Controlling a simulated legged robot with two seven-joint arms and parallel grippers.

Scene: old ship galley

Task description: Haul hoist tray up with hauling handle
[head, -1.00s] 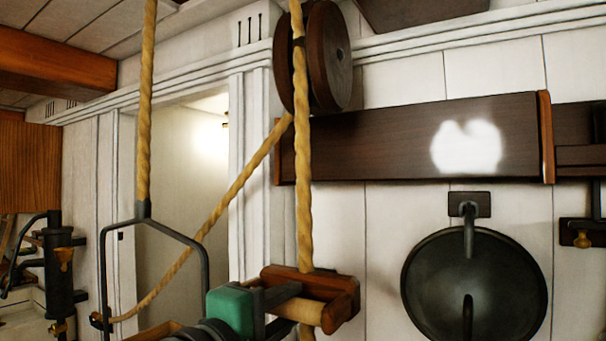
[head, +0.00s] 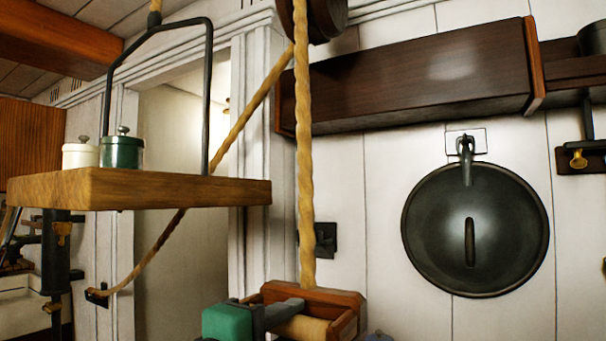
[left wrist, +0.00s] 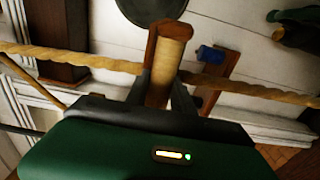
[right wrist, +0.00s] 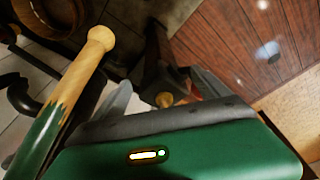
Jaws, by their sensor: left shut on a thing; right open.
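The hoist tray (head: 180,190), a thick wooden board on a dark metal bail, hangs from its rope at the left of the head view. A white lidded jar (head: 80,156) and a dark green lidded jar (head: 122,152) stand upright on it. The hauling handle (head: 345,325), a wooden frame with a pale cylindrical grip, is on the vertical rope at the bottom centre. My left gripper (head: 286,314) is shut on the grip; the left wrist view shows its fingers around the grip (left wrist: 172,60). My right gripper (right wrist: 163,92) is open, seen only in its wrist view.
A dark pulley (head: 318,18) hangs above the rope (head: 304,150). A slanting rope runs behind the tray to a wall fitting (head: 98,298). A wooden rod (right wrist: 75,80) lies beside my right gripper.

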